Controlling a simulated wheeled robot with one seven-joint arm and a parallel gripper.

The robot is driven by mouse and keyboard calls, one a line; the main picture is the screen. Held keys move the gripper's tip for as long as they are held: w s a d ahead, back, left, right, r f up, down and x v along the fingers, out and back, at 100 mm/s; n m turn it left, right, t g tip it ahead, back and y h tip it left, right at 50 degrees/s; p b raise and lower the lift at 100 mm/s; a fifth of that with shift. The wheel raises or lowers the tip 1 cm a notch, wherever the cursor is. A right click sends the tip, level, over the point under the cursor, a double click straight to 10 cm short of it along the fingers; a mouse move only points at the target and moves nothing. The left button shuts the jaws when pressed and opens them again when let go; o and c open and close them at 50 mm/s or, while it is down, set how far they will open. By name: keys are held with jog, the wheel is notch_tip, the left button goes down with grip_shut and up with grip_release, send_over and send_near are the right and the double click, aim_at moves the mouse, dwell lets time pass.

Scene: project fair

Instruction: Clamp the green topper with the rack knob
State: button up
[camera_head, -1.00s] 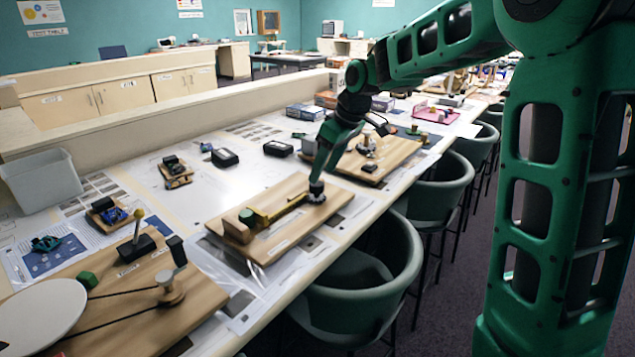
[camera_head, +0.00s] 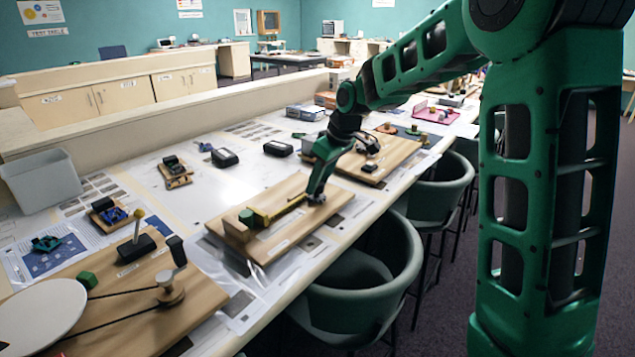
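The rack board (camera_head: 285,243) is a wooden board in the middle of the table. A yellow rack bar (camera_head: 283,210) lies along it, between a wooden block (camera_head: 236,230) at the left end and a dark knob (camera_head: 317,201) at the right end. The small green topper (camera_head: 247,217) is at the left end, close to the wooden block and the yellow bar; I cannot tell whether it is gripped between them. My gripper (camera_head: 317,195) points down at the knob. Its fingers are too small and dark to tell whether they are shut on it.
A board with a white disc (camera_head: 40,318), a belt and a green cube (camera_head: 87,280) lies at the front left. Another wooden board (camera_head: 385,152) lies behind my gripper. A grey bin (camera_head: 42,180) stands at the left. Dark chairs (camera_head: 362,290) line the table's right edge.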

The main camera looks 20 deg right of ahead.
jog(key=shift+m+t+h, duration=0.3)
jog(key=shift+m, duration=0.8)
jog(key=o, duration=1)
jog(key=shift+o, duration=0.2)
jog(key=v, duration=1)
jog(key=shift+r, duration=0.35)
